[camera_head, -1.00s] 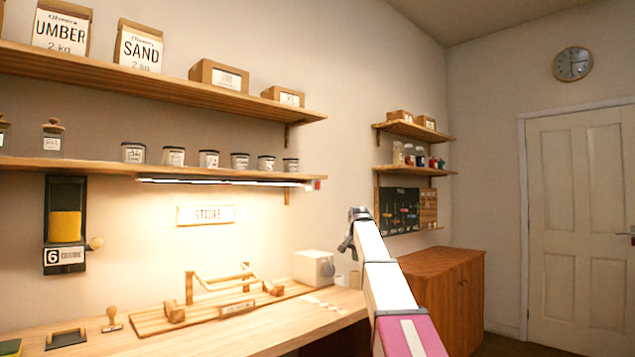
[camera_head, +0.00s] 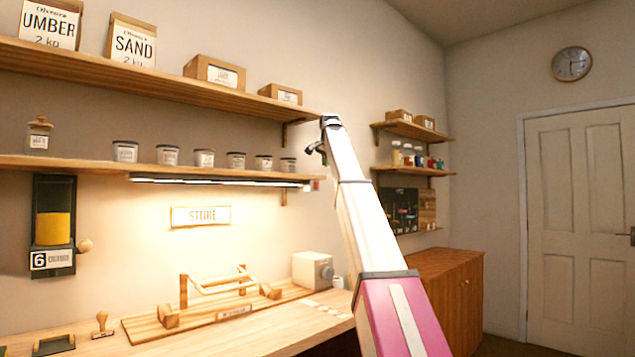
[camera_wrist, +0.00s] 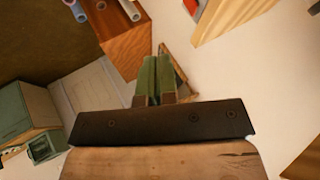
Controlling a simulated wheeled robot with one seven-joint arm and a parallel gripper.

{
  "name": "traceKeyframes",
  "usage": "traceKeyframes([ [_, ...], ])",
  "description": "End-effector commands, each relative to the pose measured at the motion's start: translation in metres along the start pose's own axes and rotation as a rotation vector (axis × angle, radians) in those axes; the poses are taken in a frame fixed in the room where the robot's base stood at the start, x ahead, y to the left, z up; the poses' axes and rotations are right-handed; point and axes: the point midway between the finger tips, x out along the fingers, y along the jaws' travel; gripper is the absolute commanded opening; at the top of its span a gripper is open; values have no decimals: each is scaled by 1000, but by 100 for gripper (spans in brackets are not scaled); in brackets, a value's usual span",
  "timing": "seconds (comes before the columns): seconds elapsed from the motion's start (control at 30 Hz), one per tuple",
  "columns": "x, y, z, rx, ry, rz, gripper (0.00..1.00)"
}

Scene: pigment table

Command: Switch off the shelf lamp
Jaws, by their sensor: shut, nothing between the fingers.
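The shelf lamp (camera_head: 225,181) is a long strip under the lower left shelf. It is lit and throws warm light on the wall. A small red piece (camera_head: 316,185) shows at its right end; I take it for the switch, but it is too small to tell its position. My gripper (camera_head: 318,151) is up near the right ends of the two shelves, above the red piece in the picture and apart from it. In the wrist view the green fingers of my gripper (camera_wrist: 156,62) are together and empty. I cannot make out the lamp in the wrist view.
The lower shelf (camera_head: 95,168) carries several jars, and the upper shelf (camera_head: 150,78) carries bags and boxes. A "STORE" sign (camera_head: 201,216) hangs below the lamp. A wooden rack (camera_head: 215,295) and a white box (camera_head: 312,269) stand on the table.

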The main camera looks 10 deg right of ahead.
Motion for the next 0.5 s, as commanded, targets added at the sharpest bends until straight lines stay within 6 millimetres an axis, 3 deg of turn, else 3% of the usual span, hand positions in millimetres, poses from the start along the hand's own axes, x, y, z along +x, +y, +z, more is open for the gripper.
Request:
traceKeyframes([
  [0.5,8,0,0,0,-1,0,0],
])
